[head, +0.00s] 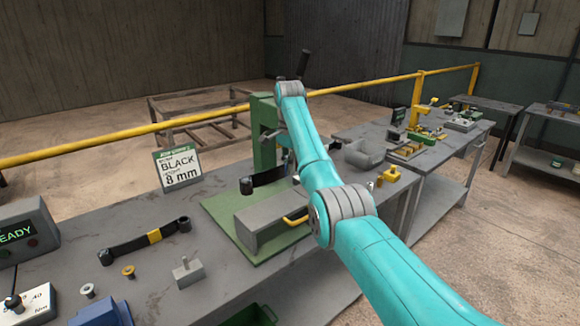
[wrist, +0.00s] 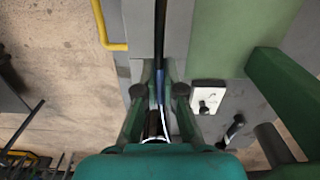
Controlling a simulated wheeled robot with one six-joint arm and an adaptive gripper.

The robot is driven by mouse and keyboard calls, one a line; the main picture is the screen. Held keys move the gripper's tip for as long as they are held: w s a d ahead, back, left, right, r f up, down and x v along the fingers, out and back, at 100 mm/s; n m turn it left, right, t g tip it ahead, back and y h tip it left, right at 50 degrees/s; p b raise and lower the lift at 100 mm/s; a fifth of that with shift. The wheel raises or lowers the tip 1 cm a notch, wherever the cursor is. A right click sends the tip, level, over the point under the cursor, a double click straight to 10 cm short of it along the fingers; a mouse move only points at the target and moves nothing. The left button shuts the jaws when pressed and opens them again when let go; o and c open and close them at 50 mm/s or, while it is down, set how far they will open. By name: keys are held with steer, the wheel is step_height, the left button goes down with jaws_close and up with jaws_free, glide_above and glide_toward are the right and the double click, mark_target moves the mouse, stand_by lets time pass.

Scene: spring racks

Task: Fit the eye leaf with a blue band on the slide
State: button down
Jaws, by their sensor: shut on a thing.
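The eye leaf with a blue band is a dark strip in the wrist view (wrist: 160,45); its blue band (wrist: 159,77) lies between my fingers. My gripper (wrist: 159,92) is shut on it. In the head view a black leaf end with a rolled eye (head: 265,178) sticks out left of my arm, which hides the gripper and band. The grey block with a yellow handle, seemingly the slide (head: 260,228), sits on a green base plate (head: 218,209). In the wrist view the leaf passes over the grey block (wrist: 180,35); I cannot tell whether they touch.
A green upright (head: 263,135) stands behind the block. A yellow-banded leaf (head: 135,243) lies on the bench at left, near a small grey block (head: 187,272) and bushings (head: 88,290). A sign (head: 178,168) reads BLACK 8 mm. A yellow rail (head: 350,90) runs behind.

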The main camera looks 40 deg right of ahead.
steer(key=shift+a+f, duration=0.1)
steer(key=shift+f, duration=2.4)
steer(key=shift+f, duration=1.65)
stand_by(0.3)
steer(key=c, duration=0.7)
jaws_free()
steer(key=shift+f, duration=0.15)
steer(key=shift+c, duration=0.2)
steer(key=shift+r, duration=3.55)
